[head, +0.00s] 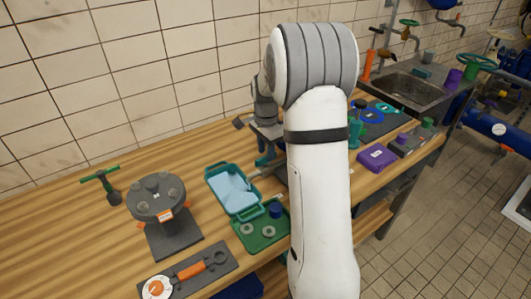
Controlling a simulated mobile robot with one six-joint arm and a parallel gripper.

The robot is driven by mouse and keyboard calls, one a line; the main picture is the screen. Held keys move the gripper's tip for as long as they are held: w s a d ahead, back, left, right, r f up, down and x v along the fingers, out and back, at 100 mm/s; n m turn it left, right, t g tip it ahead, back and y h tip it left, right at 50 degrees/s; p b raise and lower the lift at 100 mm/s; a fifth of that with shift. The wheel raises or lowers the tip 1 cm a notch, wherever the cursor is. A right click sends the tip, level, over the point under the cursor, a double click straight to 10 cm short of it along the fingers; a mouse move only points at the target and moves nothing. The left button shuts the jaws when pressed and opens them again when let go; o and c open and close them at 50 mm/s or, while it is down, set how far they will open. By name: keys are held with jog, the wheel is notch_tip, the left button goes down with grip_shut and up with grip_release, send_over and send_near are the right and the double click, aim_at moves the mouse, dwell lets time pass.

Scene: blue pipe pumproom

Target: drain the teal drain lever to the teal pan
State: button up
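The teal pan (209,183) lies on the wooden bench left of my arm, with a light blue surface inside it; I cannot tell whether that is liquid. A small teal part (263,160), which may be the drain lever, shows just above and right of the pan, beside a grey fitting. My gripper (264,146) is above this part, pointing down. Its fingertips are too small and partly hidden, so I cannot tell whether it is open or touches the part. My arm hides what lies behind it on the right.
A green tray (264,240) with rings and a blue cap stands in front of the pan. A grey flanged stand (156,200), a green-handled valve (101,178) and a dark tool board (190,272) are left. A purple box (377,157) and a sink (409,91) are right.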

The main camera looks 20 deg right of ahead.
aim_at(265, 156)
notch_tip(265, 156, up, 6)
jog(key=shift+r+b, duration=0.25)
jog(key=shift+b, duration=0.15)
jog(key=shift+s+a+r, duration=0.15)
jog(key=s+a+r+n+t, duration=0.1)
jog(key=s+a+r+n, duration=0.2)
jog(key=s, duration=0.3)
jog(key=s+a+r+n+t, duration=0.1)
jog(key=s+a+r+n, duration=0.1)
jog(key=s+a+n, duration=0.3)
jog(key=s+a+f+n+t, duration=0.1)
jog(key=s+a+n, duration=0.2)
jog(key=s+n, duration=0.4)
jog(key=s, duration=0.8)
jog(key=shift+s+a+f, duration=0.2)
jog(key=shift+s+f, duration=0.05)
jog(key=shift+s, duration=0.15)
